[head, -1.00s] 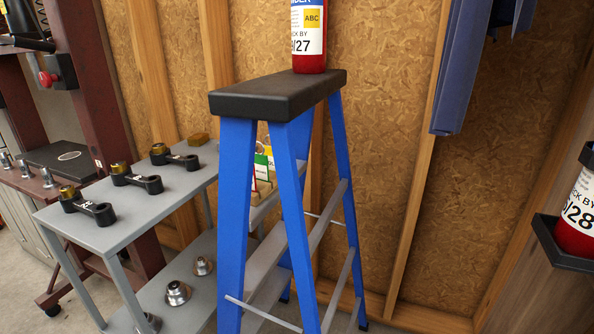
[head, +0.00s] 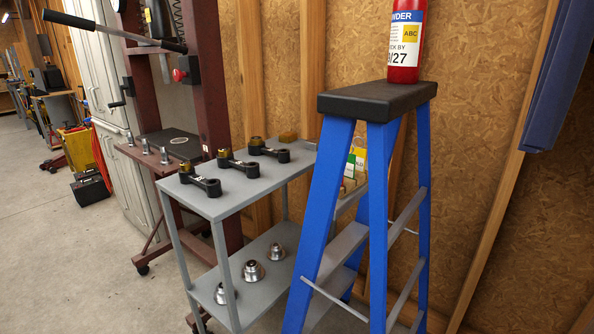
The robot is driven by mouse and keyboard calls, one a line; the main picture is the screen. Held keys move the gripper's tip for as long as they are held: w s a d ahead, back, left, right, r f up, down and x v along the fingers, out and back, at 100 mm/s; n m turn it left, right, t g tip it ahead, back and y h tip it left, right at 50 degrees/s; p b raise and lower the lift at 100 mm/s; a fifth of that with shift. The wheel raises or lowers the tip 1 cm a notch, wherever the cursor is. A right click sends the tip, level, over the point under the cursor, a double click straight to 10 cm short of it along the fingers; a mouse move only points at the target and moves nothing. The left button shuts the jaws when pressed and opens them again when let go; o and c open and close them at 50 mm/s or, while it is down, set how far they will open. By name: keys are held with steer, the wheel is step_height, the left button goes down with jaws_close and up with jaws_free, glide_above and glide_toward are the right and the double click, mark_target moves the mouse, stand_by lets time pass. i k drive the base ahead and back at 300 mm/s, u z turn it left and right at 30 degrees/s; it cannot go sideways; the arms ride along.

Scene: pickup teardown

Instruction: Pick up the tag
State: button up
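Small cards that look like tags, one green and white (head: 349,166) and one yellow (head: 360,153), show behind the blue stepladder (head: 337,210). They stand in a light wooden holder (head: 350,184) by the right end of the grey cart. The ladder's legs hide part of them, and I cannot read them. A red fire extinguisher (head: 405,50) with a white label stands on the ladder's black top. My gripper is not in view.
The grey cart (head: 232,203) holds several black connecting rods (head: 238,167) on top and metal parts (head: 252,271) on its lower shelf. A dark red press frame (head: 207,80) stands behind it. Open concrete floor (head: 60,235) lies at left.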

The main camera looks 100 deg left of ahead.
mark_target(349, 173)
steer(key=u, duration=4.4)
steer(key=i, duration=1)
steer(key=u, duration=0.3)
